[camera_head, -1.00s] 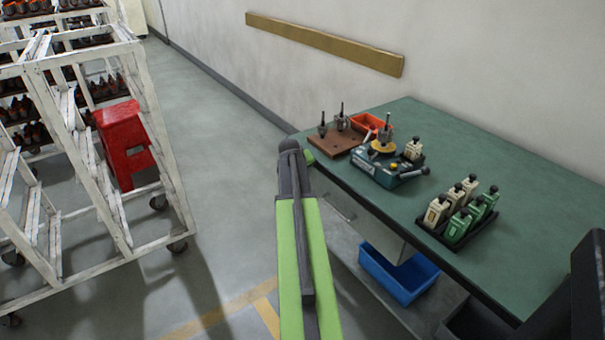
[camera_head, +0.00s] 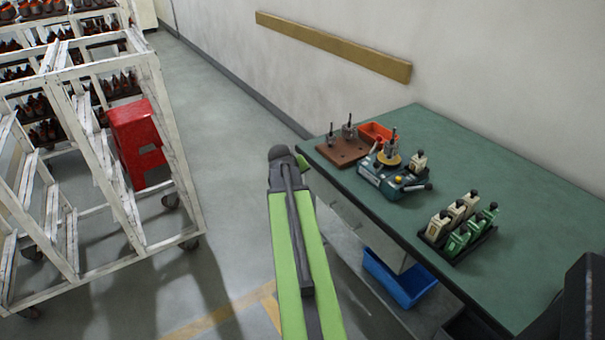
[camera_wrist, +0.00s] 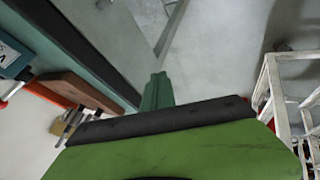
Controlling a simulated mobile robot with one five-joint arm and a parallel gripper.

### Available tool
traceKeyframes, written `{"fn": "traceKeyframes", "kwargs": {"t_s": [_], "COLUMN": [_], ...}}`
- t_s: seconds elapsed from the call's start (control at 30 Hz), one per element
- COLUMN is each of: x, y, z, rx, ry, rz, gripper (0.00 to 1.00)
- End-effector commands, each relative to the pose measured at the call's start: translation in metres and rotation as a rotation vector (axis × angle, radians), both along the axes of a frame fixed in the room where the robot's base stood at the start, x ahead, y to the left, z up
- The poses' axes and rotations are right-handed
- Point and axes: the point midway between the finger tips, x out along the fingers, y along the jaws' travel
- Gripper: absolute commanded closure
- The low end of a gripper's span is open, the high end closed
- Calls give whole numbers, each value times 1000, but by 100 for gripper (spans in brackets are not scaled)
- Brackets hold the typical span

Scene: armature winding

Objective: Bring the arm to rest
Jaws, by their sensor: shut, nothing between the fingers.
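My green arm (camera_head: 301,265) reaches forward from the bottom of the head view, over the floor just left of the workbench (camera_head: 530,205). Its dark rounded end stands near the bench's left edge. In the wrist view my gripper (camera_wrist: 158,88) shows as a narrow green shape beyond a black bar and a green body part. Its fingers are together with nothing held. In the head view the fingers are mostly hidden behind the arm's end.
The bench holds a winding machine (camera_head: 392,180), a brown wooden block (camera_head: 342,151), an orange bin (camera_head: 374,132) and a black tray (camera_head: 432,240) of cream and green pieces. A blue bin (camera_head: 400,281) sits below. A white cart (camera_head: 187,150) and red stool (camera_head: 138,142) stand left.

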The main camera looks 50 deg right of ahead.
Motion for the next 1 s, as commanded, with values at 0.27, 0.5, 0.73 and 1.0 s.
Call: {"fn": "traceKeyframes", "kwargs": {"t_s": [0.27, 0.5, 0.73, 1.0], "x": [-2, 10, 111, 156], "y": [5, 16, 144, 375], "z": [6, 11, 51, 76], "rx": [0, 1, 10, 179], "ry": [0, 0, -4, 60], "rz": [0, 22, 253, 505], "gripper": [100, 100, 100, 100]}}
